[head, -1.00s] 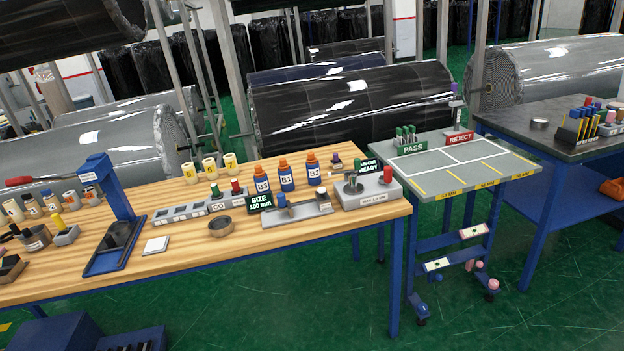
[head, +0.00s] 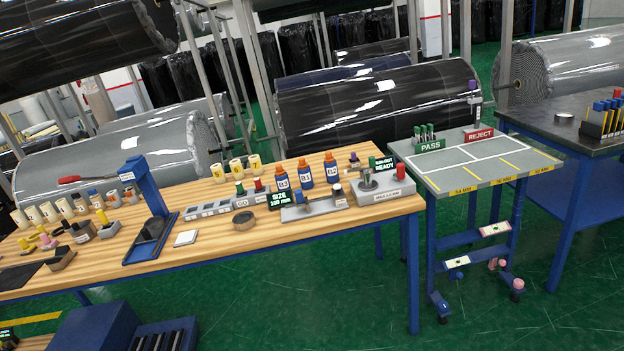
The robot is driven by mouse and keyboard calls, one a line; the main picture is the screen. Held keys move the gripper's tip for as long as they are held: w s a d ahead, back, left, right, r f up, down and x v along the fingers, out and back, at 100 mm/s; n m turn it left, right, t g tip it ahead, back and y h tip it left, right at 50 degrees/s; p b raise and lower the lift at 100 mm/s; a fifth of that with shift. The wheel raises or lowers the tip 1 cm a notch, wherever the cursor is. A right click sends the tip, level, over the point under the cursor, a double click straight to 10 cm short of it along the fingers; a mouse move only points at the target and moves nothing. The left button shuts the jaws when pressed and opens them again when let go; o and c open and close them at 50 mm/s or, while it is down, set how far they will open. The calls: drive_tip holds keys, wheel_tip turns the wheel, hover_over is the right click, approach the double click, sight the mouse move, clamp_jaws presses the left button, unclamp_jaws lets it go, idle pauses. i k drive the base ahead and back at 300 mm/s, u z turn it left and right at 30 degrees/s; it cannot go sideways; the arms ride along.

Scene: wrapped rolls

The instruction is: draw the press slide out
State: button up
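A blue bench press (head: 146,188) with a red-tipped lever (head: 69,179) stands on the left half of the wooden workbench (head: 225,256). Its low blue base (head: 135,257) reaches toward the bench's front edge, with a dark piece (head: 153,231) on it below the head. I cannot tell which part is the slide or how far out it sits. My gripper is not in view.
A PASS/REJECT cart (head: 480,167) stands right of the bench. Green floor (head: 310,300) is clear in front.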

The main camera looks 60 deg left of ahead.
sight(155, 226)
drive_tip(key=z, duration=0.1)
drive_tip(key=i, duration=1.3)
drive_tip(key=u, duration=2.15)
drive_tip(key=k, duration=0.9)
drive_tip(key=u, duration=0.15)
drive_tip(key=i, duration=0.9)
drive_tip(key=z, duration=0.1)
